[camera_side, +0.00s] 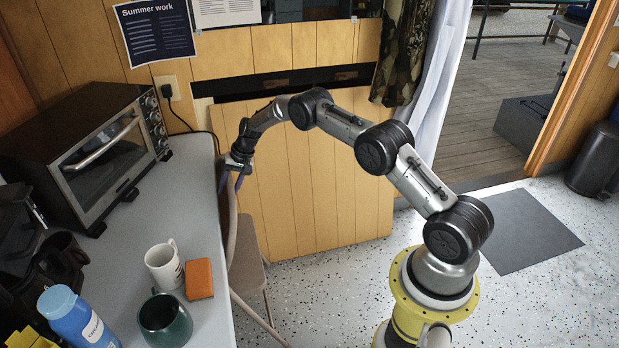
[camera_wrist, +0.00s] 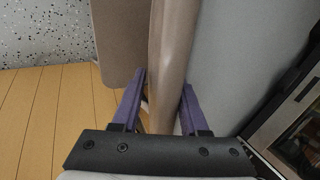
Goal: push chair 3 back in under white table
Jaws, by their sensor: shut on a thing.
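Chair 3 (camera_side: 246,270) is a beige-brown chair at the right edge of the white table (camera_side: 208,240). Its back rises beside the table edge, and its seat shows on the floor side. My gripper (camera_side: 231,181) is at the top of the chair back, with its arm reaching in from the right. In the wrist view, the purple fingers of my gripper (camera_wrist: 163,88) are on either side of the chair back's rail (camera_wrist: 170,45), shut on it. The white table (camera_wrist: 228,60) lies just right of the rail there. The chair's lower legs are partly hidden.
On the table are a toaster oven (camera_side: 95,150), a white mug (camera_side: 163,265), an orange block (camera_side: 199,279), a green mug (camera_side: 165,322) and a blue bottle (camera_side: 78,318). A wood-panelled wall (camera_side: 320,200) stands behind the chair. Speckled floor (camera_side: 330,300) is open to the right.

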